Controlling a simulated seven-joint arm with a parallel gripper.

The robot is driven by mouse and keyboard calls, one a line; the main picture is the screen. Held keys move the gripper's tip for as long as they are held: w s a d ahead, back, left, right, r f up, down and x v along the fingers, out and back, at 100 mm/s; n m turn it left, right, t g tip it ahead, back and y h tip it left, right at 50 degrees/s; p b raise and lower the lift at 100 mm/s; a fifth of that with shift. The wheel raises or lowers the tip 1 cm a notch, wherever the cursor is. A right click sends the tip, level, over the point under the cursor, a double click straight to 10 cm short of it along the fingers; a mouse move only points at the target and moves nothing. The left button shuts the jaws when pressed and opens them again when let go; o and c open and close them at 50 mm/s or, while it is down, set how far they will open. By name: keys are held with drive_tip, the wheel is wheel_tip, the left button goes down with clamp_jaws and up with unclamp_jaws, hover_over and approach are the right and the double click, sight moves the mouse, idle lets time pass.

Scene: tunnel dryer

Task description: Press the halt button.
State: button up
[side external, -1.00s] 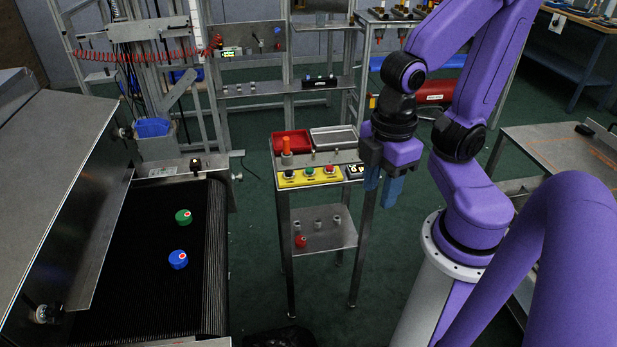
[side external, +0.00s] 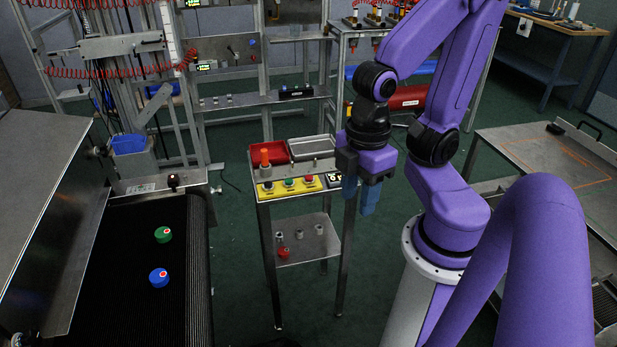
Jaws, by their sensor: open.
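A yellow button box (side external: 291,187) sits on the front of a small metal stand (side external: 325,167). It carries a dark button (side external: 268,186), a green button (side external: 289,183) and a red button (side external: 309,180) in a row. Their labels are too small to read, so I cannot tell from lettering which is the halt button. My gripper (side external: 359,204) points down with its blue fingers apart and nothing between them. It appears just right of the box and a small display, apart from the buttons. Its exact depth relative to the stand's edge is unclear.
An orange-topped post (side external: 265,160), a red tray (side external: 272,151) and a grey tray (side external: 312,147) stand behind the buttons. The dark conveyor (side external: 130,305) at left carries a green puck (side external: 163,235) and a blue puck (side external: 158,277). A metal table (side external: 555,160) is at right.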

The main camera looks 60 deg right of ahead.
clamp_jaws()
idle(1.5)
